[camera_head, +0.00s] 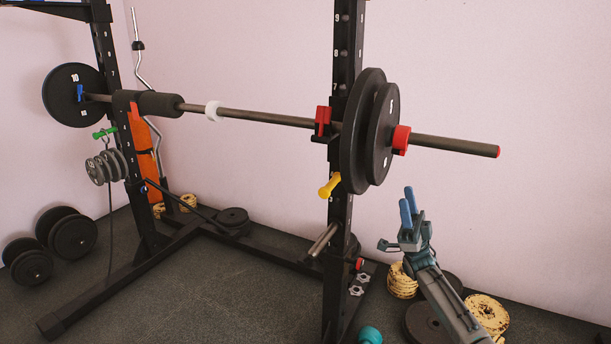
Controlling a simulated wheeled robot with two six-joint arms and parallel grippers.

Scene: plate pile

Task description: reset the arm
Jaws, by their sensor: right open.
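My right arm (444,300) comes up from the bottom right. My right gripper (408,205) points upward with its blue fingers open, and nothing shows between them. It is below and to the right of the loaded barbell end, apart from the plates and the bar. My left arm and left gripper are not in view.
A black rack post (343,240) holds a barbell (265,117) with black plates (362,130) and a red collar (401,140). Yellow plates (486,313) and a black plate (425,323) lie on the floor around my arm. Dumbbells (73,237) lie at left. The wall side right of the gripper is clear.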

